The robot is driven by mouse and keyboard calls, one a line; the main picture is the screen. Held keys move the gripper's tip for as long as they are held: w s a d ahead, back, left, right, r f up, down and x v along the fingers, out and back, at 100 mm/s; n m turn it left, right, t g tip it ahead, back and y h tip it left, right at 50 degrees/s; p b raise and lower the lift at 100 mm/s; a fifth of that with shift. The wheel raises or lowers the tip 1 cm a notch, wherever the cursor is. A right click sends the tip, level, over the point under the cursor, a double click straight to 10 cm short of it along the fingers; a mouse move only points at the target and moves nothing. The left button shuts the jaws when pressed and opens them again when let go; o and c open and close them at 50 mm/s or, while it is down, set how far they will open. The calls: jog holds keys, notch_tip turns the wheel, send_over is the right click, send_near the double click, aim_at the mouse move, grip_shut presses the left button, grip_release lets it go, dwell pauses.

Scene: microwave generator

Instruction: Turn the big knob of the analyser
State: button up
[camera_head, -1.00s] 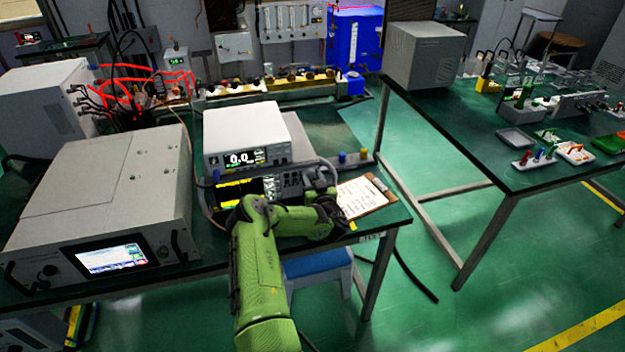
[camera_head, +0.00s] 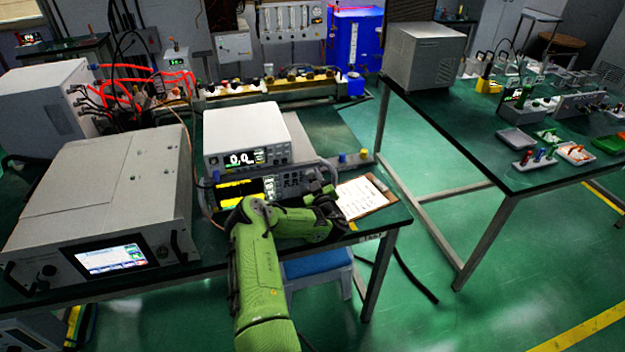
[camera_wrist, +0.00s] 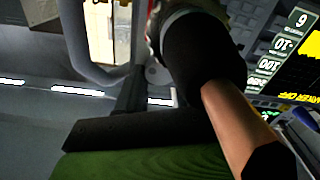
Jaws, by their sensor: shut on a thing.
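The analyser (camera_head: 229,190) is the instrument with a yellow-lit screen under a white meter on the near bench. Its screen and printed keys show at the right of the wrist view (camera_wrist: 284,45). My gripper (camera_head: 318,190) is at the right end of its front panel. It is shut on the big knob, which is mostly hidden behind my gripper in the head view. In the wrist view dark and copper-coloured parts cover the middle, so the exact contact cannot be made out.
A white meter (camera_head: 245,135) sits on top of the analyser. A clipboard (camera_head: 362,198) lies right of my gripper. A large grey instrument (camera_head: 105,190) stands to the left. A blue stool (camera_head: 318,264) is below the bench edge. A second bench (camera_head: 480,165) stands at the right.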

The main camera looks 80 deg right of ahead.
jog(key=shift+f+n, duration=0.15)
jog(key=shift+n, duration=1.45)
jog(key=o, duration=1)
jog(key=shift+o, duration=0.2)
